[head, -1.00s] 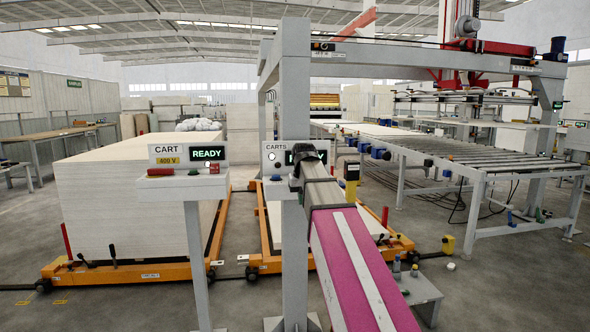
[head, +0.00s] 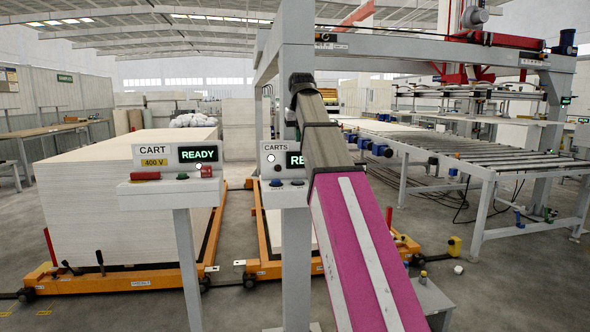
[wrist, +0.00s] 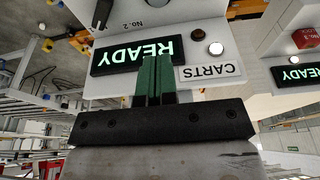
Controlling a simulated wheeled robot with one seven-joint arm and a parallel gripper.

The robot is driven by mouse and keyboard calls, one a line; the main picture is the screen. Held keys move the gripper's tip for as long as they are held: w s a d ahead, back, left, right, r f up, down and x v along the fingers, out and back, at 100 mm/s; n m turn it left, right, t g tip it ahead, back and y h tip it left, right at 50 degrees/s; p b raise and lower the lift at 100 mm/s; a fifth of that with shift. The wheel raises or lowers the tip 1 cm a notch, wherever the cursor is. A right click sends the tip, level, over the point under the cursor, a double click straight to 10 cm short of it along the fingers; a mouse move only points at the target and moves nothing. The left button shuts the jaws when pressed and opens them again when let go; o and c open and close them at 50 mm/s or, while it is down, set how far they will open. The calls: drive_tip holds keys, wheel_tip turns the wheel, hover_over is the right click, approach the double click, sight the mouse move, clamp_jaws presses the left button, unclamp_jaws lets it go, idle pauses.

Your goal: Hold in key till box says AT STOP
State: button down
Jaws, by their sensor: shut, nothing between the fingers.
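My arm hides the gripper in the head view. The CART box (head: 150,162) on the left also reads READY.
Behind stand orange carts (head: 120,277), one under a tall board stack (head: 128,195). A roller conveyor (head: 470,158) runs at right, and a grey gantry post (head: 296,250) stands close ahead.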

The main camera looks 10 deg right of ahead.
sight(298, 179)
drive_tip(key=shift+w+r, duration=0.2)
drive_tip(key=shift+w, duration=0.1)
drive_tip(key=x, duration=0.8)
drive_tip(key=s+x, duration=0.1)
drive_tip(key=x, duration=0.3)
drive_tip(key=shift+w+f, duration=0.1)
drive_tip(key=shift+f, duration=1)
